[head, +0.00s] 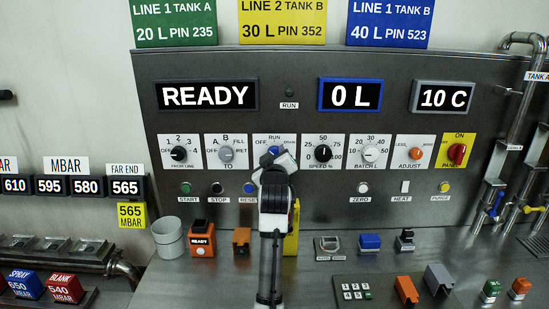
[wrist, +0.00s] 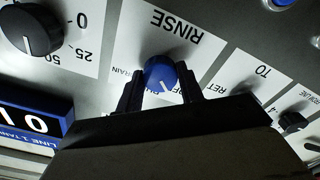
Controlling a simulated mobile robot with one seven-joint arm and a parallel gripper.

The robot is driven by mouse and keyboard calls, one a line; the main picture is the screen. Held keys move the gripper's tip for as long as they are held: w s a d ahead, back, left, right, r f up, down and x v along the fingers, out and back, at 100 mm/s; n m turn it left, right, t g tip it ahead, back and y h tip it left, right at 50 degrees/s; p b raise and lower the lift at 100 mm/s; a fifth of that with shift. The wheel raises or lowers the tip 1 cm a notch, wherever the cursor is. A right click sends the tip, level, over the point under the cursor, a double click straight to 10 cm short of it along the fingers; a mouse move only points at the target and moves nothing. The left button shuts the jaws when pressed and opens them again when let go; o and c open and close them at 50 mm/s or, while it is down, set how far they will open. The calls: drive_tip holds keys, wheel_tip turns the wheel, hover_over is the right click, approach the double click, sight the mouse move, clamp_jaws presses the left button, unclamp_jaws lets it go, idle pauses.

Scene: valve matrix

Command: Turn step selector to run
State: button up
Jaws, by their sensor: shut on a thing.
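The step selector is a round blue knob (wrist: 158,72) on a white plate (wrist: 138,38) in the wrist view. The plate reads RINSE on one edge, with DRAIN, OFF and a partly hidden label around the knob. A white pointer line on the knob points toward my gripper's body, near the OFF side; the exact setting is hard to tell. My gripper (wrist: 160,80) has one dark finger on each side of the knob and is shut on it. In the head view, my gripper (head: 272,158) covers most of the knob, below the OFF, RUN and DRAIN labels.
The black speed knob (head: 323,153) and the grey TO knob (head: 226,154) flank the selector. The READY display (head: 206,95) and 0 L display (head: 350,94) sit above. A row of buttons lies below, and small devices stand on the bench, including a grey cup (head: 168,239).

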drive_tip(key=shift+m, duration=0.3)
drive_tip(key=m+b, duration=0.2)
drive_tip(key=m, duration=0.6)
drive_tip(key=shift+f+m, duration=0.1)
drive_tip(key=shift+m, duration=0.5)
drive_tip(key=o, duration=1)
drive_tip(key=s+b, duration=0.5)
drive_tip(key=s, duration=0.9)
